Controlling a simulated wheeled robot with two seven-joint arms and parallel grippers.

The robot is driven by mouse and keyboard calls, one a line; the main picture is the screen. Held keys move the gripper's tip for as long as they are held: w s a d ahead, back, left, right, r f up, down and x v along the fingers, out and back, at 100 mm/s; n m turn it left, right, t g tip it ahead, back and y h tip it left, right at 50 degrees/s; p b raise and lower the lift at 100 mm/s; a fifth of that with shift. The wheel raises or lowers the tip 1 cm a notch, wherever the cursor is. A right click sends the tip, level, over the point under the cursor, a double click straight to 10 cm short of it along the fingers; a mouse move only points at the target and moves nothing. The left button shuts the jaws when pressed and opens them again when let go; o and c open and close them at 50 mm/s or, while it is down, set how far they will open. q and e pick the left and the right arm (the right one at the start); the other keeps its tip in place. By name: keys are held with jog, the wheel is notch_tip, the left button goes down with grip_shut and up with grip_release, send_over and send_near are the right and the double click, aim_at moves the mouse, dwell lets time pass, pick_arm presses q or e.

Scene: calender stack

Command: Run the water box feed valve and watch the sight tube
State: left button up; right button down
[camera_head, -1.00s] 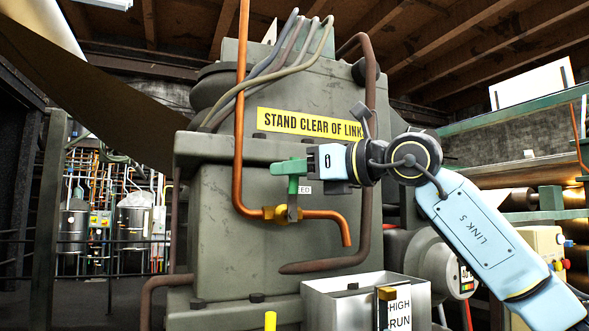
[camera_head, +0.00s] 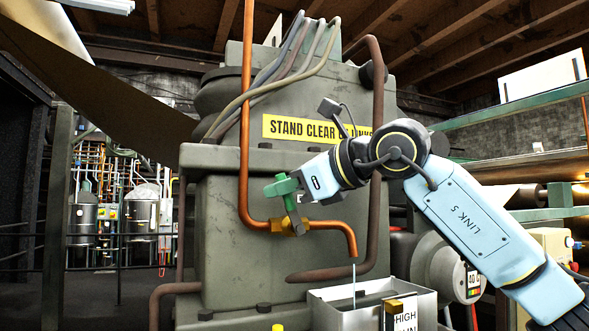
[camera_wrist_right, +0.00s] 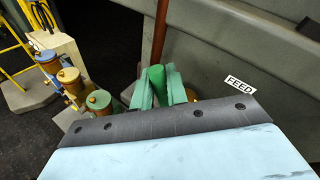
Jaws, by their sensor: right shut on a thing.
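My right gripper (camera_head: 284,186) is shut on the green feed valve handle (camera_head: 292,203), which leans left above the brass valve body (camera_head: 290,228) on the copper pipe. In the right wrist view the handle (camera_wrist_right: 156,78) stands between the two green fingers (camera_wrist_right: 162,92), near a FEED label (camera_wrist_right: 240,83). A thin stream of water (camera_head: 354,284) falls from the pipe's spout (camera_head: 351,245) into the open metal water box (camera_head: 345,320). The sight tube at the box front, by the brass cap (camera_head: 401,305) and HIGH label (camera_head: 405,316), is cut off by the frame; its level cannot be read. My left gripper is out of view.
The grey-green machine (camera_head: 225,230) stands close behind the valve, with a yellow STAND CLEAR sign (camera_head: 300,128). A rusty pipe (camera_head: 376,150) runs beside my right wrist. Brass-capped green and blue posts (camera_wrist_right: 70,80) stand left in the wrist view.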

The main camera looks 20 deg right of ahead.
jog(key=shift+a, duration=0.1)
jog(key=c, duration=1.5)
grip_release()
jog(key=shift+o, duration=0.2)
jog(key=shift+s, duration=0.1)
jog(key=b+v, duration=0.2)
jog(key=v, duration=1.1)
jog(key=shift+o, duration=0.4)
